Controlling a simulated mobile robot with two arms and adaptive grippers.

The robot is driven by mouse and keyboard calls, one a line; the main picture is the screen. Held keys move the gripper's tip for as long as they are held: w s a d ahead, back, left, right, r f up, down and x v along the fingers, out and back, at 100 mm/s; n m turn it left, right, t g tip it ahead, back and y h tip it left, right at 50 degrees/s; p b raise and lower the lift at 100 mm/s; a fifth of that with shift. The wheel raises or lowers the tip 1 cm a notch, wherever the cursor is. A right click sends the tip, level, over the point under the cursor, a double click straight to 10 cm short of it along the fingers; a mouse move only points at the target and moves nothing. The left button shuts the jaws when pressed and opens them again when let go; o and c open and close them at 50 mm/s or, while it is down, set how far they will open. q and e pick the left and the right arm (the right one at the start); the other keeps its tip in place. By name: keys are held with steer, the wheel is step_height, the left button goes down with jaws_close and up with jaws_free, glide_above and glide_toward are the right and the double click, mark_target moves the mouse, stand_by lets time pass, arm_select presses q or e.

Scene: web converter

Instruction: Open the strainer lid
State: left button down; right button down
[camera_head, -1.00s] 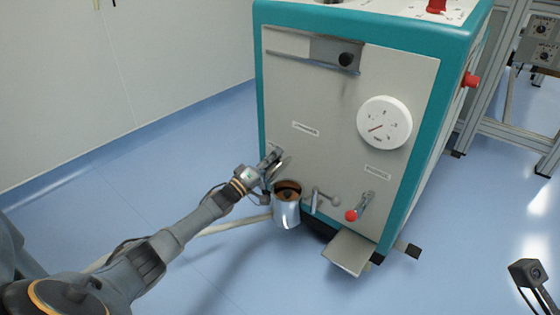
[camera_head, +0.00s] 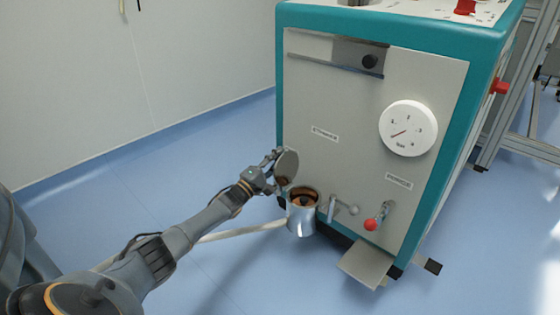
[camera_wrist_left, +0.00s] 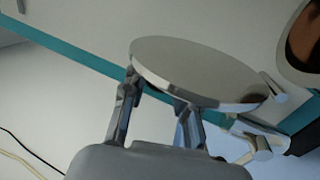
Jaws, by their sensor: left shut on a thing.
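The strainer (camera_head: 302,216) is a shiny metal cup low on the machine's front, with a brown inside showing at its open top. The strainer lid (camera_head: 288,165) is a round polished metal disc, off the cup's mouth and tilted up above its left side. My left gripper (camera_head: 273,168) is shut on the lid. In the left wrist view the lid (camera_wrist_left: 200,72) sits at the fingertips, and part of the strainer's open mouth (camera_wrist_left: 303,40) shows at the upper right. My right gripper is not in view.
The teal and grey machine (camera_head: 350,125) carries a white dial (camera_head: 408,128), a lever with a red knob (camera_head: 371,224) and a metal tray (camera_head: 365,263) right of the strainer. A pale hose (camera_head: 245,231) runs left from the strainer. The blue floor to the left is clear.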

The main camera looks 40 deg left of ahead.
arm_select(q)
steer(key=shift+s+a+f, duration=0.1)
steer(key=shift+a+f, duration=0.15)
steer(key=c, duration=1.3)
jaws_free()
steer(key=shift+o, duration=1.4)
steer(key=shift+s, duration=0.1)
steer(key=v, duration=1.2)
